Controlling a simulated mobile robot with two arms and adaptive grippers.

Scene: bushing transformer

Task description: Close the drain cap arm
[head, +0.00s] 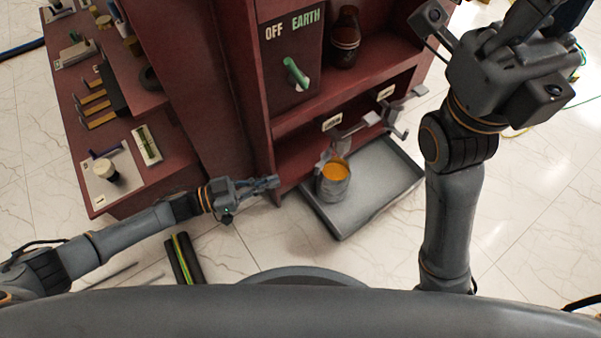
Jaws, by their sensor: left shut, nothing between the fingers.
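Grey metal drain fittings show in the red cabinet's lower opening. One fitting (345,132) is above a grey can (333,185) with orange contents. Another, with a bent grey arm (397,118), sticks out farther right, over the tray. I cannot tell which piece is the drain cap arm or whether it is closed. My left gripper (270,182) is shut and empty, left of the can and apart from the fittings. My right gripper (520,28) is high at the upper right, away from the fittings; its fingers are not clear.
The can stands in a grey tray (375,205) on the pale tiled floor. A green lever (295,73) sits on the panel marked OFF and EARTH. A brown bottle (345,38) stands on the shelf. A red bench (105,130) with small parts is at left.

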